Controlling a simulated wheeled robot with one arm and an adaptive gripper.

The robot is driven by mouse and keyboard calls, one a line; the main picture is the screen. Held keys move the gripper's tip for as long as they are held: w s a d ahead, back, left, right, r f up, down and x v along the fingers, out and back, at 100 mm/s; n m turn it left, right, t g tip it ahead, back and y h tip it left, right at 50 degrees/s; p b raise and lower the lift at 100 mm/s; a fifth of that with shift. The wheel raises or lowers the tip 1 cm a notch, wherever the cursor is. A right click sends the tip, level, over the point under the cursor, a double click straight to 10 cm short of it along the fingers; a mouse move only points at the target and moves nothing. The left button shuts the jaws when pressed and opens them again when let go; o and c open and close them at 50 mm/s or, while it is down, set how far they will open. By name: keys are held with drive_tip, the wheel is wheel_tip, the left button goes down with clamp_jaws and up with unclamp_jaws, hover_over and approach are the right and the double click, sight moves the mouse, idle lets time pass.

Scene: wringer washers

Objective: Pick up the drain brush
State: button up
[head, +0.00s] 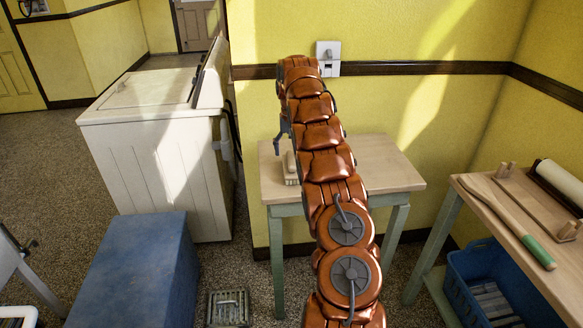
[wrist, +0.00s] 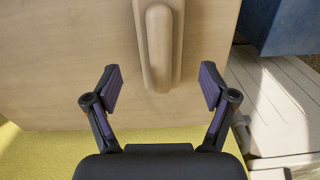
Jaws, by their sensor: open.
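A pale wooden brush (head: 291,168), which I take for the drain brush, lies near the left edge of a small wooden table in the head view. In the head view my gripper (head: 284,136) shows only partly beside my arm.
The small table (head: 385,170) is otherwise bare where visible, against a yellow wall. A white washer (head: 160,150) and a blue box (head: 135,270) stand left. A right-hand bench (head: 475,190) holds a green-ended wooden stick (head: 510,222), with a blue crate (head: 480,285) below.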

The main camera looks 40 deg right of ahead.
sight(292, 157)
drive_tip(key=shift+s+a+f+p, duration=0.1)
drive_tip(key=shift+f+p, duration=0.3)
drive_tip(key=shift+f, duration=0.85)
drive_tip(key=shift+s+f+p, duration=0.1)
drive_tip(key=shift+f+p, duration=0.3)
drive_tip(key=shift+f, duration=0.85)
drive_tip(key=shift+w+f, duration=0.1)
drive_tip(key=shift+f, duration=0.55)
drive_tip(key=c, duration=1.4)
